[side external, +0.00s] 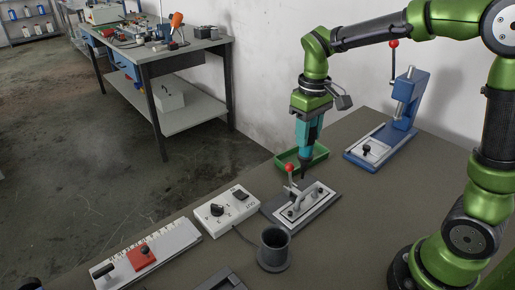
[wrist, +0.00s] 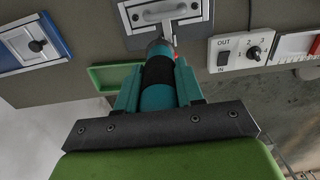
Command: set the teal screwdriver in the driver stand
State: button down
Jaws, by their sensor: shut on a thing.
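The teal screwdriver (side external: 305,152) is in my gripper (side external: 309,133), hanging roughly upright with its dark tip down, above the table near the toggle clamp plate. In the wrist view the screwdriver (wrist: 158,72) shows a teal handle with a black band, between the two teal fingers of my gripper (wrist: 157,85), which is shut on it. The driver stand appears to be the dark grey cup (side external: 274,243) on a round base, near the front of the table and apart from the screwdriver. The stand cannot be made out in the wrist view.
A clamp plate (side external: 322,201) with a red-knobbed lever lies between the screwdriver and the stand. A green tray (side external: 318,157) is behind. A blue press (side external: 405,105) stands right; a white switch box (side external: 227,213) and a scaled slide (side external: 170,246) lie left.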

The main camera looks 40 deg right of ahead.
jog(key=s+a+r+n, duration=0.1)
jog(key=s+a+n, duration=0.3)
jog(key=a, duration=0.5)
jog(key=s+a+r+n, duration=0.2)
jog(key=s+a+n, duration=0.25)
jog(key=a, duration=0.55)
notch_tip(320, 180, down, 7)
jog(key=shift+s+d+f+m, duration=0.15)
jog(key=shift+d+f+m, duration=0.05)
jog(key=shift+m, duration=0.15)
jog(key=shift+f, duration=0.65)
dwell(0.4)
jog(key=c, duration=0.6)
grip_release()
jog(key=shift+c, duration=0.2)
jog(key=shift+o, duration=0.5)
